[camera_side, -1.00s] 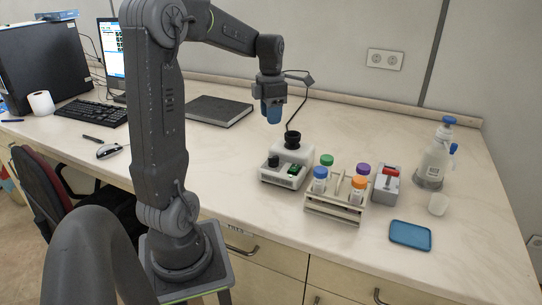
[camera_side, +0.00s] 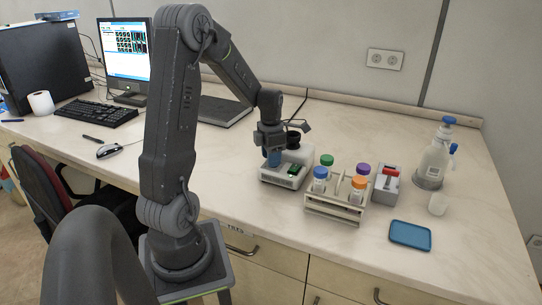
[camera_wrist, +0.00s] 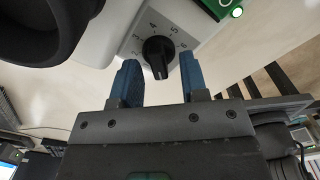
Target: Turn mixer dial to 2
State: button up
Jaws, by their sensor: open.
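The mixer (camera_side: 290,176) is a small white device on the bench with a black cup on top. Its black dial (camera_wrist: 158,52) sits on a grey numbered face in the wrist view, with 4, 5 and 6 legible around it. In the side view the dial is hidden behind my gripper (camera_side: 272,160). My gripper also shows in the wrist view (camera_wrist: 160,72), with its two blue fingers apart, one on each side of the dial. The fingers are open. I cannot tell whether either touches the dial.
A green lit switch (camera_wrist: 236,12) is on the mixer beside the dial. A tube rack (camera_side: 335,208) with coloured caps stands just right of the mixer. Farther right are a grey device with a red handle (camera_side: 386,183), a blue tray (camera_side: 410,236) and a wash bottle (camera_side: 434,160).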

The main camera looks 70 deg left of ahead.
jog(key=shift+c, duration=0.4)
grip_shut()
jog(key=shift+m, duration=0.4)
jog(key=m, duration=0.3)
jog(key=shift+a+m, duration=0.15)
jog(key=shift+m, duration=0.25)
jog(key=m, duration=0.4)
jog(key=shift+a, duration=0.1)
jog(key=m, duration=0.5)
jog(key=shift+w+a, duration=0.1)
jog(key=shift+w, duration=0.1)
jog(key=m, duration=0.4)
jog(key=shift+w, duration=0.1)
